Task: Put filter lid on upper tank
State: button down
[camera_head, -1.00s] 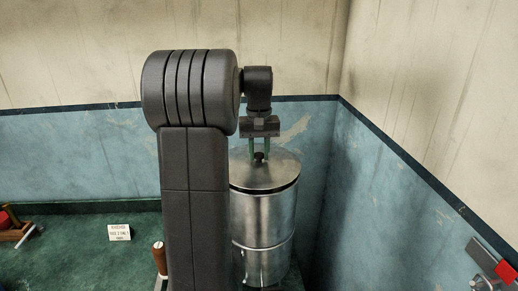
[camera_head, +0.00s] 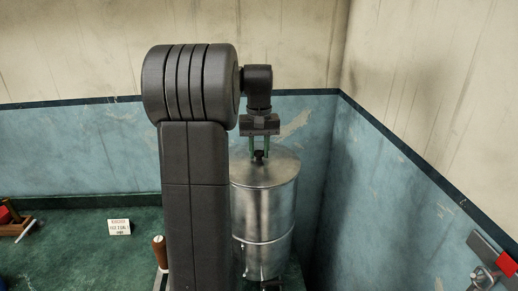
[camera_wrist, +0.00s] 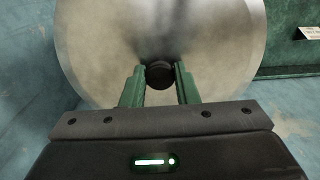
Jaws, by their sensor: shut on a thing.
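The filter lid (camera_head: 277,164) is a round metal disc with a black knob (camera_head: 259,156). It sits level at the top of the upper tank (camera_head: 265,205), a shiny metal cylinder, with no clear gap at the rim now. My gripper (camera_head: 259,152) points down, shut on the black knob between its green fingers. In the wrist view the knob (camera_wrist: 159,74) lies between the fingertips, and the lid's metal face (camera_wrist: 95,55) fills the space behind. My arm hides the tank's left side in the head view.
A white sign (camera_head: 119,227) and a wooden-handled item (camera_head: 159,250) are on the green counter (camera_head: 75,245). Blue walls are close behind and right. A red-and-grey fixture (camera_head: 492,262) is at the lower right.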

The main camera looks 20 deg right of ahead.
jog(key=shift+f, duration=0.3)
jog(key=c, duration=1)
grip_release()
jog(key=shift+c, duration=0.2)
notch_tip(320, 180, up, 14)
jog(key=shift+b, duration=0.35)
jog(key=shift+f, duration=0.15)
notch_tip(320, 180, down, 14)
jog(key=shift+r+p, duration=0.25)
jog(key=shift+p, duration=0.05)
jog(key=shift+r, duration=0.2)
jog(key=shift+f, duration=0.1)
